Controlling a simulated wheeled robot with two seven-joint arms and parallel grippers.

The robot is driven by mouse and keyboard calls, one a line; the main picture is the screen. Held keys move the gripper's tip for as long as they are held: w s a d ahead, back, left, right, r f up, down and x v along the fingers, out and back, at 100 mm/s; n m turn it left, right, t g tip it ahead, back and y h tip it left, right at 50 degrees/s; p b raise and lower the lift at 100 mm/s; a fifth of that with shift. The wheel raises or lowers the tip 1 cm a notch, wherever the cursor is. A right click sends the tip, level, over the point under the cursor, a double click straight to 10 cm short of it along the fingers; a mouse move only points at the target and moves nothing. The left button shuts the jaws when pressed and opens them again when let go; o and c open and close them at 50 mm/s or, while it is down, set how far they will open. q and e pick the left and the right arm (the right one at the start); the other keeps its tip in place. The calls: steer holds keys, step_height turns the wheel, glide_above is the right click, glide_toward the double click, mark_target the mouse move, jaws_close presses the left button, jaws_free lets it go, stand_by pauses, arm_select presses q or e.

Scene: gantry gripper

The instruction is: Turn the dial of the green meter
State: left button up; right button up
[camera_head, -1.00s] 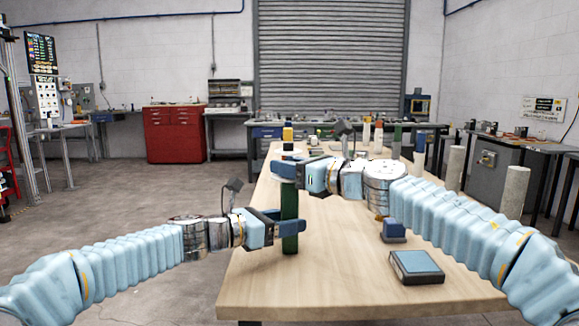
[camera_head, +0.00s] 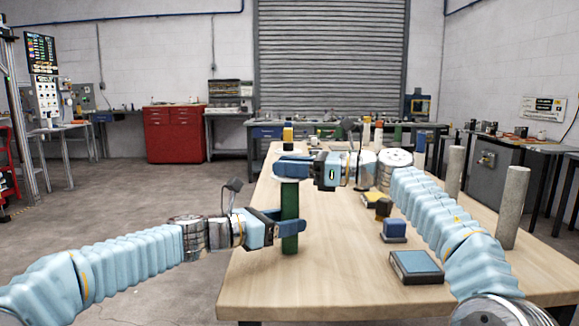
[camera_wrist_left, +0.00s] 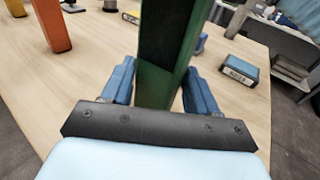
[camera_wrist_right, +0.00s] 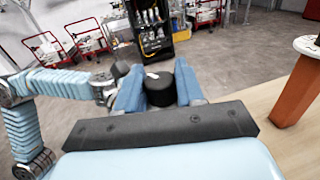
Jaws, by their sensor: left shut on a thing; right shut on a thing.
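The green meter (camera_head: 290,203) is an upright green post near the left edge of the wooden table. My left gripper (camera_head: 290,222) is shut on its lower body from the left; the left wrist view shows the green post (camera_wrist_left: 165,60) between the blue fingers (camera_wrist_left: 150,85). My right gripper (camera_head: 292,168) is at the top of the meter and comes from the right. In the right wrist view its fingers (camera_wrist_right: 158,92) are closed on a black round dial (camera_wrist_right: 159,90) with a small white mark. The right gripper hides most of the meter's top in the head view.
On the wooden table (camera_head: 330,265), a blue-topped box (camera_head: 416,267) and a small blue block (camera_head: 394,230) lie to the right. An orange post (camera_wrist_right: 298,85) stands beside the meter in the right wrist view. Grey cylinders (camera_head: 513,208) stand by the right edge. The front of the table is clear.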

steer(key=shift+g, duration=0.3)
steer(key=o, duration=0.9)
steer(key=shift+o, duration=0.2)
steer(key=s+d, duration=0.2)
steer(key=d, duration=0.9)
steer(key=shift+s+d, duration=0.2)
steer(key=shift+d, duration=0.2)
